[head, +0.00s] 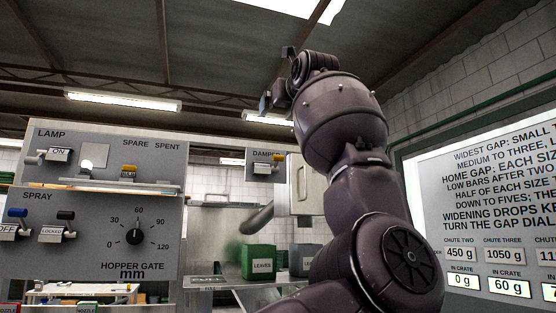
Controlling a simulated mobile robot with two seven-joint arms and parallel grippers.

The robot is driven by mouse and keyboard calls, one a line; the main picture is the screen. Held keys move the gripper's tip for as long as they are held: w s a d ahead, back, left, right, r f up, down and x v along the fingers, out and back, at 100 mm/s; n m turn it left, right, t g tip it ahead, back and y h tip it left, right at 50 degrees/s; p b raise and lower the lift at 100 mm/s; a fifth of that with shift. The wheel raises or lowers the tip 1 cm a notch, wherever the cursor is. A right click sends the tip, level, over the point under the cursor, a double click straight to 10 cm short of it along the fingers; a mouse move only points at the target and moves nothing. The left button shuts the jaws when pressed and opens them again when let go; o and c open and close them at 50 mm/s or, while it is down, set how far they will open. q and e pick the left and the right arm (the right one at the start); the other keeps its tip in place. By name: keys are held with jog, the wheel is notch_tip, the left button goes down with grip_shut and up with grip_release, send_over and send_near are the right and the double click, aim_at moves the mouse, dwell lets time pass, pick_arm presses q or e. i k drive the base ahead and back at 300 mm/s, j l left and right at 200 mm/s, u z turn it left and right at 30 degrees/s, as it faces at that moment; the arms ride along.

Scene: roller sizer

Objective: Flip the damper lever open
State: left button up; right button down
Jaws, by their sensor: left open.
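The damper panel (254,157) is a small grey box labelled "DAMPER", its label partly cut off, at the middle of the head view. On it is the damper lever (277,158), with a yellow-orange handle above a small pale plate with writing too small to read. My left gripper (272,92) is raised above the panel, to the left of my large dark arm. It is open, apart from the lever, and nothing shows in it. It is seen at a steep angle, so its fingers are hard to make out. My right gripper is out of view.
A grey control panel (100,240) with lamp and spray levers and a hopper gate dial (138,237) fills the left. A green "LEAVES" bin (259,262) stands below the damper. A lit instruction screen (490,200) is at the right. My arm hides the area between.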

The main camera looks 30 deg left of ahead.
aim_at(276, 158)
jog(key=i+j, duration=0.4)
jog(key=i, duration=0.15)
jog(key=i+j, duration=0.4)
jog(key=i, duration=0.15)
jog(key=j+u, duration=0.05)
